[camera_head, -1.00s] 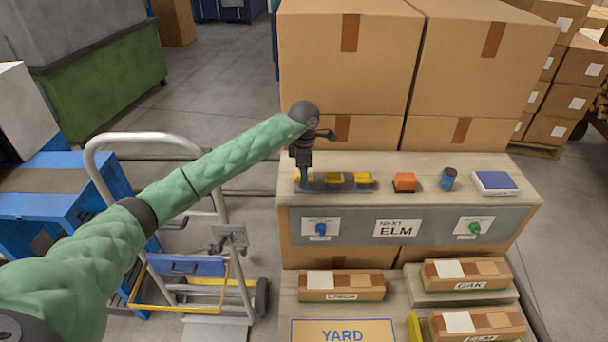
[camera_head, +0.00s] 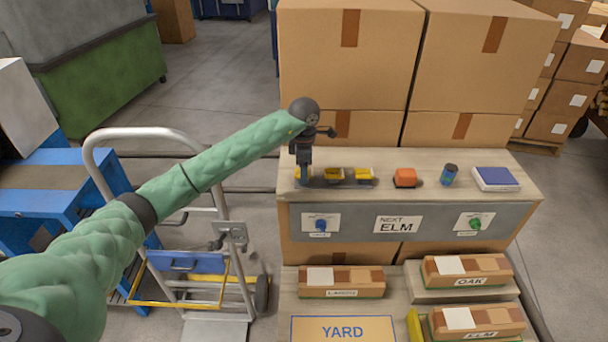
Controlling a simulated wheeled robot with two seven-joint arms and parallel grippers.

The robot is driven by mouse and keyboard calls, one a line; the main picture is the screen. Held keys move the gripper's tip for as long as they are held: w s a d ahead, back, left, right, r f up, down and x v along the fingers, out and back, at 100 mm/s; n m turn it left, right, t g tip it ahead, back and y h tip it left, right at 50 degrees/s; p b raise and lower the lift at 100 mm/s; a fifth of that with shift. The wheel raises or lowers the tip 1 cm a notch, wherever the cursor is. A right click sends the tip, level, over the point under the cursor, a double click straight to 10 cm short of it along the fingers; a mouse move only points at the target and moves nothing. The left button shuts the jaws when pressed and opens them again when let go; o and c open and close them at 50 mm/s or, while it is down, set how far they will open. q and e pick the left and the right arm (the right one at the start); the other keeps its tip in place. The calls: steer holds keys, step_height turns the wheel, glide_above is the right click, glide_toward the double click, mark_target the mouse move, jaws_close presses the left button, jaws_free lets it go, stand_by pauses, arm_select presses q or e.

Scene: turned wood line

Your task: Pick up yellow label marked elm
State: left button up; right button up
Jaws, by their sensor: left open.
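A sign reading NEXT ELM (camera_head: 397,225) is on the bench's grey front panel. My right gripper is not in view.
Tall cartons (camera_head: 345,60) rise behind. Cartons marked LARCH (camera_head: 342,282), OAK (camera_head: 467,271) and ELM (camera_head: 477,322) sit below. A hand truck (camera_head: 215,190) stands left.

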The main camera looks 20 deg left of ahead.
arm_select(q)
steer(key=shift+f, duration=0.1)
steer(key=shift+c, duration=0.5)
steer(key=c, duration=0.9)
